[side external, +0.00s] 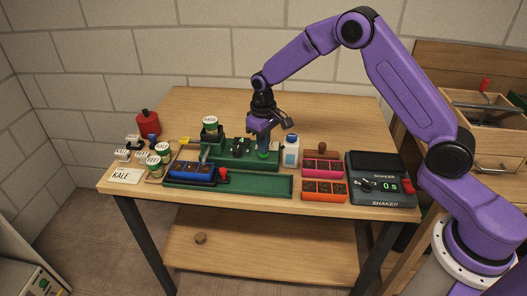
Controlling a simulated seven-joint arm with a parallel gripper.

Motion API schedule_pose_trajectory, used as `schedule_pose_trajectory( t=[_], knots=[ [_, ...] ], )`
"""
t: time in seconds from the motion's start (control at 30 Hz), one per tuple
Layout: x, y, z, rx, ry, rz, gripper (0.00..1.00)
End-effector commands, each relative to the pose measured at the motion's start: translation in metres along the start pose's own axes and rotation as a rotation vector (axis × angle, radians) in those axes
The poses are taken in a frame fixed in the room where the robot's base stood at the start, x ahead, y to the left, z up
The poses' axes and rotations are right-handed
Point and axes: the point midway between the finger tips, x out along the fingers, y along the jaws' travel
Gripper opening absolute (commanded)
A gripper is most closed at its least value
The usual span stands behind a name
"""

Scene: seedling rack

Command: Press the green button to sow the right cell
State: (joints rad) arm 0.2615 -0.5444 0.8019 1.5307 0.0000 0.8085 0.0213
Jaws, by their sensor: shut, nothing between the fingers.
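My gripper (263,146) points straight down over the right end of the dark green seeding device (240,162). Its fingers are shut and empty. A small patch of brighter green shows right at the fingertips, probably the green button; the fingers cover most of it, and I cannot tell whether they touch or press it. A blue tray (192,171) with dark cells sits at the left of the long green rail (265,186) in front of the device. A red knob (223,175) is at the tray's right end. Whether the cells hold seeds is too small to tell.
Pink (322,167) and orange (324,190) trays and a shaker (381,183) are farther right. The table's back is clear.

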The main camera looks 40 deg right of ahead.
Motion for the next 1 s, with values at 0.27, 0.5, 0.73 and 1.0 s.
schedule_pose_trajectory(
  t=[0.27, 0.5, 0.73, 1.0],
  knots=[
    [0.006, 0.000, 0.000, 0.000, -0.001, 0.000, 0.00],
    [0.003, 0.000, 0.000, 0.000, -0.001, 0.000, 0.00],
    [-0.012, 0.000, 0.000, -0.001, 0.000, 0.000, 0.00],
    [-0.031, 0.000, -0.001, 0.000, 0.002, 0.000, 0.00]
  ],
)
